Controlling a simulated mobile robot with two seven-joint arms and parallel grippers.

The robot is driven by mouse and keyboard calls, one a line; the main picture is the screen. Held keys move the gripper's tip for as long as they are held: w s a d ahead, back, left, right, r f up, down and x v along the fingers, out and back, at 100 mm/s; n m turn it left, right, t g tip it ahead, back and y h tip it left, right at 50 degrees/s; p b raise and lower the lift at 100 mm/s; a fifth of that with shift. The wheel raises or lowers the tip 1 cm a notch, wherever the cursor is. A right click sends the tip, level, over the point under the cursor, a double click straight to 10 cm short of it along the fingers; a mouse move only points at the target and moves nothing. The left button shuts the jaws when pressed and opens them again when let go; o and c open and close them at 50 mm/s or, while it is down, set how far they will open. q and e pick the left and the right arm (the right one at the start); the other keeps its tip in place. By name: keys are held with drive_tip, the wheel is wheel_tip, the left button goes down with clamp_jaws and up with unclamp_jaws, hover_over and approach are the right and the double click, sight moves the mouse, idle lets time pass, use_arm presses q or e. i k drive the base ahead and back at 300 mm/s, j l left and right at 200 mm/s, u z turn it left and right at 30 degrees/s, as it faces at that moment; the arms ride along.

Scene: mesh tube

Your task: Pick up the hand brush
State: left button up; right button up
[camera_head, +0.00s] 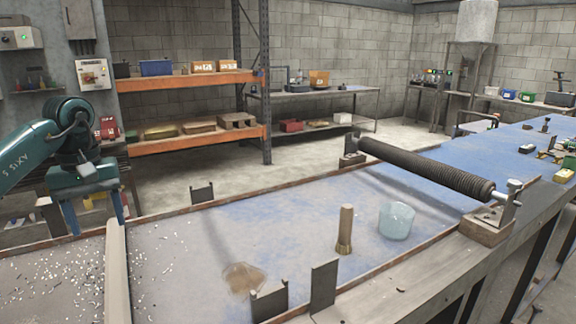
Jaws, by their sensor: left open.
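An upright tan handle with a flared, brass-coloured lower end, which looks like the hand brush (345,230), stands on the blue worn tabletop (290,220), right of the middle. Its bristles cannot be made out clearly. My left gripper (97,226) is at the far left, pointing down with its two fingers apart and nothing between them. It is well to the left of the brush, above the table's left part near a pale raised bar. My right gripper is not in view.
A translucent bluish cup (396,221) stands close to the right of the brush. A dark ribbed roller (425,168) lies across supports behind it. Upright metal plates (323,286) stand at the front edge. A brownish patch (243,278) and white scraps (165,275) lie leftward.

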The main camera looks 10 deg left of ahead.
sight(343, 246)
drive_tip(key=k, duration=1)
